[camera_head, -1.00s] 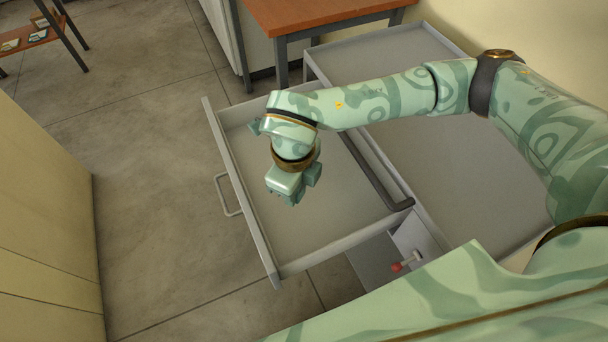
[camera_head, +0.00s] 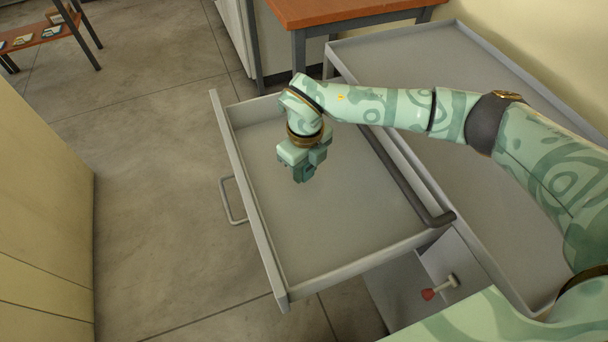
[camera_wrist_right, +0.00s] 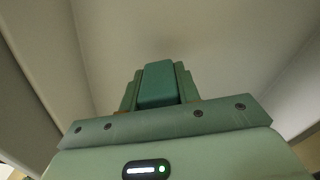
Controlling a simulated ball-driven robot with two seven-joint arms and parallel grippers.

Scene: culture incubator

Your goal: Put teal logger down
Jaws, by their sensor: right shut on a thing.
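My right gripper (camera_head: 303,172) is over the inside of the open grey drawer (camera_head: 345,215), pointing down. It is shut on the teal logger (camera_wrist_right: 158,84), a small block that shows between the fingers in the right wrist view. In the head view the logger is mostly hidden by the gripper and hard to tell apart from it. The drawer floor around it looks bare. I cannot tell whether the logger touches the drawer floor. My left gripper is not in view.
The drawer has raised walls and a handle (camera_head: 228,201) on its left side. A grey cart top (camera_head: 400,62) with a rim lies to the right. A red-knobbed part (camera_head: 430,294) shows below the drawer. An orange-brown table (camera_head: 330,10) stands behind.

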